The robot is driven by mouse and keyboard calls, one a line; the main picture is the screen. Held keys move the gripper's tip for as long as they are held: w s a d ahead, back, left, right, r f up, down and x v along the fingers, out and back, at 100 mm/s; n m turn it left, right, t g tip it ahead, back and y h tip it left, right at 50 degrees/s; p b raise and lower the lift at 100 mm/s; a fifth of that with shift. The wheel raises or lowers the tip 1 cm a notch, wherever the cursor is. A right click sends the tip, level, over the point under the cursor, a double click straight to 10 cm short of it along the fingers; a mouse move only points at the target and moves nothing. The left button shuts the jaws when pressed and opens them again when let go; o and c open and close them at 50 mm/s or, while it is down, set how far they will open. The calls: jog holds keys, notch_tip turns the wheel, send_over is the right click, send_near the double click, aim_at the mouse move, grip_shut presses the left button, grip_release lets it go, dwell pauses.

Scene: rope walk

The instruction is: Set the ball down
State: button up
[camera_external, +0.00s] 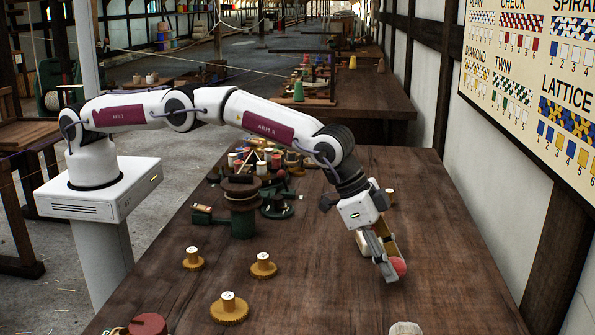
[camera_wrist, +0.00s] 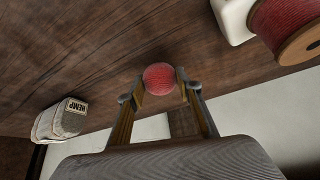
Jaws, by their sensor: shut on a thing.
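A red ball (camera_external: 399,266) is held between the fingertips of my gripper (camera_external: 391,268), low over the right part of the wooden table (camera_external: 330,295). In the wrist view, the ball (camera_wrist: 159,79) sits between the two fingers of my gripper (camera_wrist: 161,84), which are shut on it. In the external view a finger hides part of the ball. I cannot tell whether the ball touches the table.
A hemp bag (camera_wrist: 61,120) and a red spool (camera_wrist: 285,28) show in the wrist view. Yellow pegged discs (camera_external: 229,309) stand at the table's front left. A green winder (camera_external: 241,205) and clutter stand further back. The table's middle is clear.

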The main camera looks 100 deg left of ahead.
jog(key=shift+f, duration=0.65)
jog(key=shift+f, duration=0.15)
jog(key=o, duration=1.1)
jog(key=shift+c, duration=0.2)
jog(key=shift+v, duration=1.05)
jog(key=v, duration=1)
